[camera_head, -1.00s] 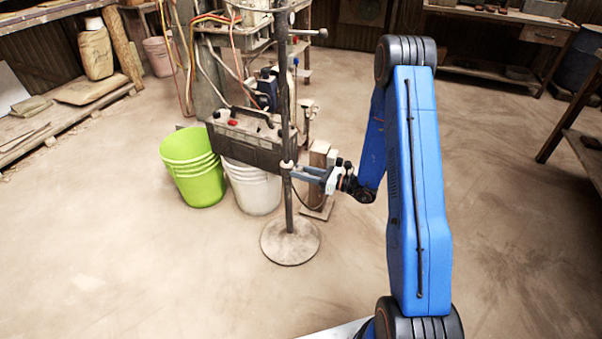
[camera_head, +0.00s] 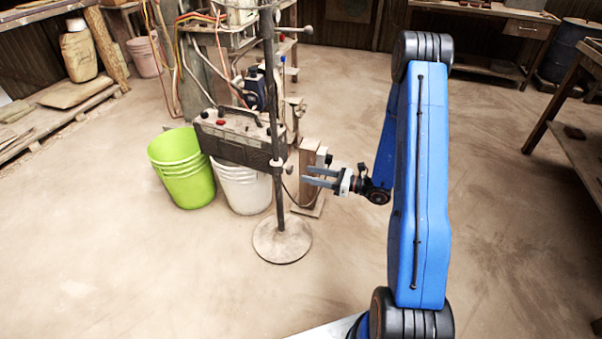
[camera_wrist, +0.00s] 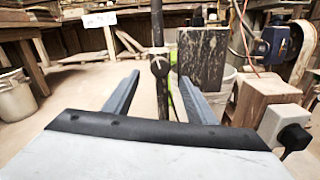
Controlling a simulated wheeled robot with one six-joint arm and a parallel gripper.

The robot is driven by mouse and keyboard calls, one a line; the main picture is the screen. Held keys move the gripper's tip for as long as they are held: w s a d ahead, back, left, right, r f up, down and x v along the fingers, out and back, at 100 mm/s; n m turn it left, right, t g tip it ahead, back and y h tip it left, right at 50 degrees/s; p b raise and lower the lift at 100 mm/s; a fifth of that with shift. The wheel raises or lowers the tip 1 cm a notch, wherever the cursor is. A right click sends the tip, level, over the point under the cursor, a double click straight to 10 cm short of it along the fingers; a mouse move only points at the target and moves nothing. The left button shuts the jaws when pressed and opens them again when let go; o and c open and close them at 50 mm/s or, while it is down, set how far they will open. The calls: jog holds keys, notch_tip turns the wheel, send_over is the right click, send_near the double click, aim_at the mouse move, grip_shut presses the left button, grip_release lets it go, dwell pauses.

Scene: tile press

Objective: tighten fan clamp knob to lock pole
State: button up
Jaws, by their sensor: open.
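A dark upright pole (camera_head: 280,195) stands on a round base (camera_head: 282,240) left of my gripper. A pale clamp knob (camera_head: 277,163) sits on the pole at about the gripper's height. In the wrist view the pole (camera_wrist: 157,25) rises in the middle, and the clamp knob (camera_wrist: 160,67) faces me, seen between the fingertips. My gripper (camera_head: 307,177) is open and empty, to the right of the pole with a gap between. In the wrist view my gripper (camera_wrist: 159,76) shows both fingers spread. A second knob on a side arm (camera_head: 305,30) is higher on the pole. The fan is not visible.
A dark box-like unit (camera_head: 232,137) is behind the pole. A green bucket (camera_head: 183,170) and a white bucket (camera_head: 243,190) stand left. A wooden block (camera_head: 308,165) stands behind my gripper. The floor in front is clear.

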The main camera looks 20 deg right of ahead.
jog(key=v, duration=0.9)
jog(key=n, duration=0.4)
send_near(292, 170)
jog(key=x, duration=0.8)
jog(key=shift+w+a+f, duration=0.1)
jog(key=shift+w+a, duration=0.05)
jog(key=shift+w, duration=0.05)
dwell(0.4)
jog(key=c, duration=1)
